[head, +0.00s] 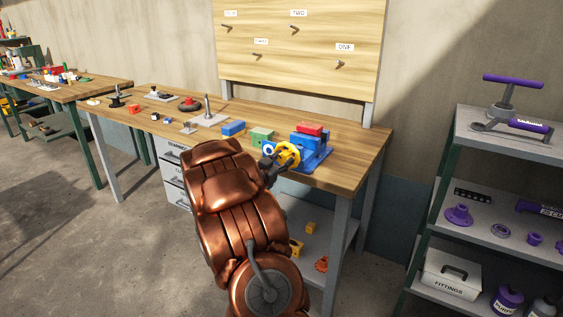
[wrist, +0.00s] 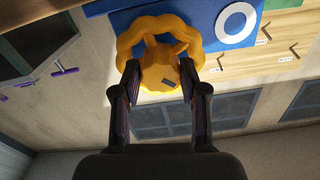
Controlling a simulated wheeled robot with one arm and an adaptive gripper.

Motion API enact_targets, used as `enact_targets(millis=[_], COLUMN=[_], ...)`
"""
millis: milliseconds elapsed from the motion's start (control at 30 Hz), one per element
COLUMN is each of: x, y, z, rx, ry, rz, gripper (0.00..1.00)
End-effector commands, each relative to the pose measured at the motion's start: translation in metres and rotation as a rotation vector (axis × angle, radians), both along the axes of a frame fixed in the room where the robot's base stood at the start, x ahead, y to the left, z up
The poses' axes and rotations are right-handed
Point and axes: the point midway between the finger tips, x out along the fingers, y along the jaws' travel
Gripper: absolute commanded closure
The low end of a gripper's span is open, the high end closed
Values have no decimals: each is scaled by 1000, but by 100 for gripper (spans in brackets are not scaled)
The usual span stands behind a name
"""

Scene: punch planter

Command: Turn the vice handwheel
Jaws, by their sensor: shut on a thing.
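The yellow vice handwheel (head: 288,154) is on the front of the blue vice (head: 313,148), which stands near the right end of the workbench. My gripper (head: 268,165) reaches the handwheel from the front left. In the wrist view the handwheel (wrist: 160,50) has a scalloped rim, and my gripper (wrist: 160,82) has its two fingers closed on either side of the wheel's hub. A red block (head: 310,130) sits at the top of the vice. My arm hides part of the bench front.
A green block (head: 261,136) and a blue block (head: 233,128) lie left of the vice on the workbench (head: 345,172). A pegboard (head: 300,45) stands behind it. A shelf unit (head: 500,152) with purple items is at the right. Floor between bench and shelf is clear.

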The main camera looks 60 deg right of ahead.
Motion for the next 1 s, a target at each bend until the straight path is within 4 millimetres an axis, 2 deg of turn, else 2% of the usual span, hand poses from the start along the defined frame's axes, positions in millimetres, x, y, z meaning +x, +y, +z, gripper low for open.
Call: enact_targets(millis=[33,267,667,1000], x=[0,0,0,-1], y=[0,0,5,50], z=[0,0,0,-1], rx=[0,0,1,4], ry=[0,1,1,2], rz=[0,0,0,3], gripper=[54,32,32,32])
